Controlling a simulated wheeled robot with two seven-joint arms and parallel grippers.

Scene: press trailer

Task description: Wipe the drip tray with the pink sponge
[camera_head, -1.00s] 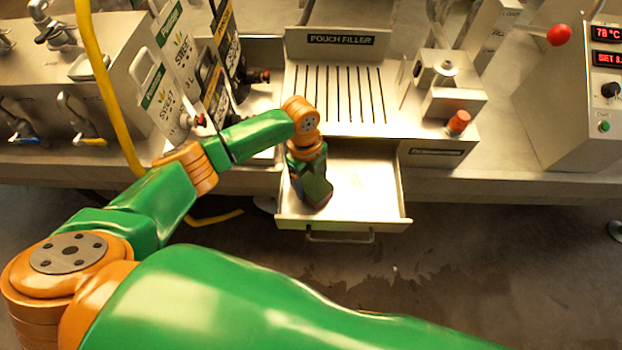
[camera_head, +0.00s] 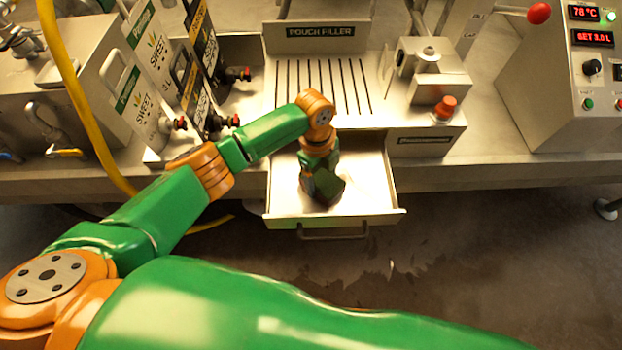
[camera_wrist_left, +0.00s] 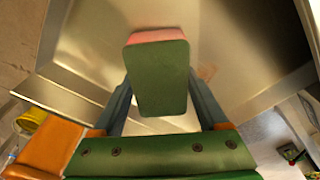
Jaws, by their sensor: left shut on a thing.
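The drip tray (camera_head: 375,190) is a shallow metal drawer, pulled out below the slotted plate of the pouch filler. My left gripper (camera_head: 325,188) points down inside it, left of its middle. In the left wrist view, the jaws (camera_wrist_left: 157,105) are shut on the pink sponge (camera_wrist_left: 155,36), whose pink edge shows beyond a dark green face. The tray floor (camera_wrist_left: 235,40) spreads around the sponge, with a faint reddish-brown patch beside it. Whether the sponge touches the floor is hard to tell. My right gripper is not in view.
The slotted plate (camera_head: 320,87) lies behind the tray. A block with a red button (camera_head: 445,106) stands to the right. The tray's right half is clear.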

